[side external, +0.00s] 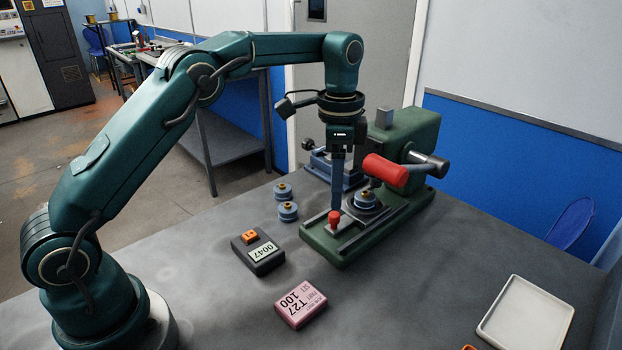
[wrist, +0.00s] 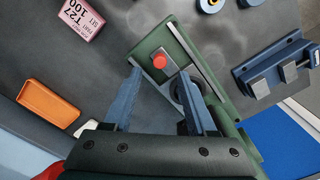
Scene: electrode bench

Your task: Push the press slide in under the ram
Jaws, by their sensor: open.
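The green press (side external: 405,155) stands at the table's right side, with a red-gripped lever (side external: 385,170) in front of its body. Its slide (side external: 350,222) sticks out along the base toward the front left, with a red knob (side external: 334,217) at the outer end. My gripper (side external: 336,207) points down at the knob, open and empty. In the wrist view the knob (wrist: 160,62) shows just beyond the spread fingertips (wrist: 159,73). I cannot tell whether a finger touches it. The ram's underside is hidden.
Two blue spools (side external: 288,211) and a dark box reading 0047 (side external: 258,255) lie left of the press. A pink box (side external: 300,304) is in front. A blue vise (side external: 325,165) stands behind. A white tray (side external: 525,316) is at front right; the table between is clear.

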